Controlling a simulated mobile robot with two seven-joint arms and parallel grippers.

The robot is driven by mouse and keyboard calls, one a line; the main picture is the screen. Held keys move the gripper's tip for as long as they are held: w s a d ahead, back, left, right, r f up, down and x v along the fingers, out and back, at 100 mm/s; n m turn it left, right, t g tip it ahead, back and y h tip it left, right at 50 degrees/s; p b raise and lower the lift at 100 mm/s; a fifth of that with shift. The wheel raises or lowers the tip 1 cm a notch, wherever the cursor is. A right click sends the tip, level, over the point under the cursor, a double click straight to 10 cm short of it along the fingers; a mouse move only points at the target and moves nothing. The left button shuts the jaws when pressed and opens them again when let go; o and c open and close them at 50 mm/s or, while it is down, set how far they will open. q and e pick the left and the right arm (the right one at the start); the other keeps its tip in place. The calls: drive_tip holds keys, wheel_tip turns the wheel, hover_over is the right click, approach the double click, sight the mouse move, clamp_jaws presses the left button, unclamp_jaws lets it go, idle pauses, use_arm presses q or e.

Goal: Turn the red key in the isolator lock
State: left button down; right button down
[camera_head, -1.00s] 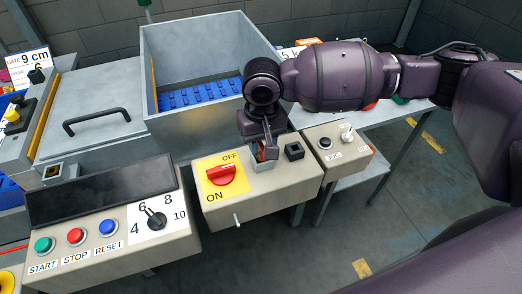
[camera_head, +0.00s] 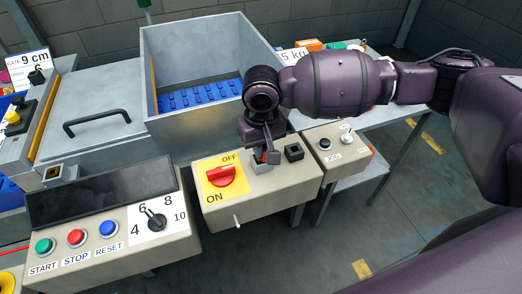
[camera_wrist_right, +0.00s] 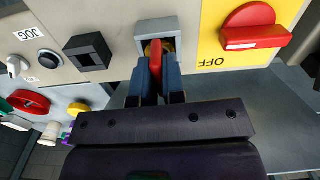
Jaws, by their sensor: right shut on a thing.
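The red key (camera_wrist_right: 155,62) stands in the isolator lock (camera_wrist_right: 168,32), a grey square housing with a brass-coloured inside in the right wrist view. My right gripper (camera_wrist_right: 156,90) is shut on the red key, one finger on each side of it. In the head view the right gripper (camera_head: 266,156) is over the lock on the beige box (camera_head: 265,198), and its fingers hide most of the key. How far the key is turned cannot be told. My left gripper is not in view.
A red rotary switch (camera_head: 222,176) on a yellow plate sits left of the lock. A black square socket (camera_head: 294,152) is close on its right. A button panel (camera_head: 110,225) stands at the left, and a grey hopper (camera_head: 195,122) rises behind.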

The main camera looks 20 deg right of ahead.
drive_tip(key=shift+n+p, duration=0.3)
drive_tip(key=shift+n, duration=0.2)
drive_tip(key=shift+n+p, duration=0.4)
drive_tip(key=shift+n, duration=0.3)
drive_tip(key=shift+n, duration=0.3)
